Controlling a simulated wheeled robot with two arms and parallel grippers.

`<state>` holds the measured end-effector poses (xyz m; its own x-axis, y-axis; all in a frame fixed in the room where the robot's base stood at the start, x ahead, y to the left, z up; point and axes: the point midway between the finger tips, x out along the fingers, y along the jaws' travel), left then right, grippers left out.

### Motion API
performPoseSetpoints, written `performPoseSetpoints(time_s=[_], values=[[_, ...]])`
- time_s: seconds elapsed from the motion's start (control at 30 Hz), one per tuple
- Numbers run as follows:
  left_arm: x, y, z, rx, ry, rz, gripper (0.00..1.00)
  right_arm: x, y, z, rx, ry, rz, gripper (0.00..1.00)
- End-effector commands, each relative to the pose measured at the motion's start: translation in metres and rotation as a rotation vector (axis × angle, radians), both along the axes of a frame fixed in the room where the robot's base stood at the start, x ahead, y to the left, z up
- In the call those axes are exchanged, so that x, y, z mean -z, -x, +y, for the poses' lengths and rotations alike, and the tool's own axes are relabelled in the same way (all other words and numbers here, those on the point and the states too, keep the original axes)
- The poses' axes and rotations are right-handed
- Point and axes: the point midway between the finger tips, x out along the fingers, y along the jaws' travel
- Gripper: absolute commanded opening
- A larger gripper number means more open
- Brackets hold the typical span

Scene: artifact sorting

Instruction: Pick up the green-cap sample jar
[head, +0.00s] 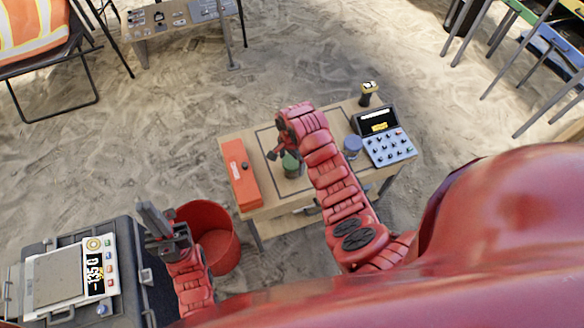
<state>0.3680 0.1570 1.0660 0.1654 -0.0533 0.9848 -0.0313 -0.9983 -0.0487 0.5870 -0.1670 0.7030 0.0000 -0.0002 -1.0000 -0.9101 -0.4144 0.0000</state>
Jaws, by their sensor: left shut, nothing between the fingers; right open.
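The green-cap sample jar (291,165) stands on the small wooden table (268,207), inside a dark square outline. My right gripper (277,152) is open just above and to the left of the jar, at the end of the red arm reaching over the table. Whether its fingers touch the jar cannot be told, and the arm hides part of the tabletop. My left gripper (152,222) is shut and empty, well left of the table, between the grey case and the red bucket.
An orange-red box (241,174) lies on the table's left side. A blue-capped jar (352,147), a keypad device (385,137) and a dark-and-yellow item (368,92) are on its right. A red bucket (218,238) and a scale (70,280) on a grey case are at left.

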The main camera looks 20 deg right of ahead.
Motion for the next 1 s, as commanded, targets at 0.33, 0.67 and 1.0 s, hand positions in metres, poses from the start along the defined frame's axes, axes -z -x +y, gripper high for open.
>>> performPoseSetpoints(time_s=[0.33,0.67,1.0], values=[[-0.010,0.000,0.000,0.000,0.000,0.000,0.00,0.035,0.001,0.000,0.000,0.000,0.002,1.00],[-0.010,0.000,0.000,0.000,0.000,0.000,0.00,0.039,0.001,-0.001,-0.001,0.000,0.000,0.98],[-0.010,0.000,0.000,0.000,0.000,0.000,0.00,0.038,0.001,-0.001,0.000,0.000,0.000,0.37]])
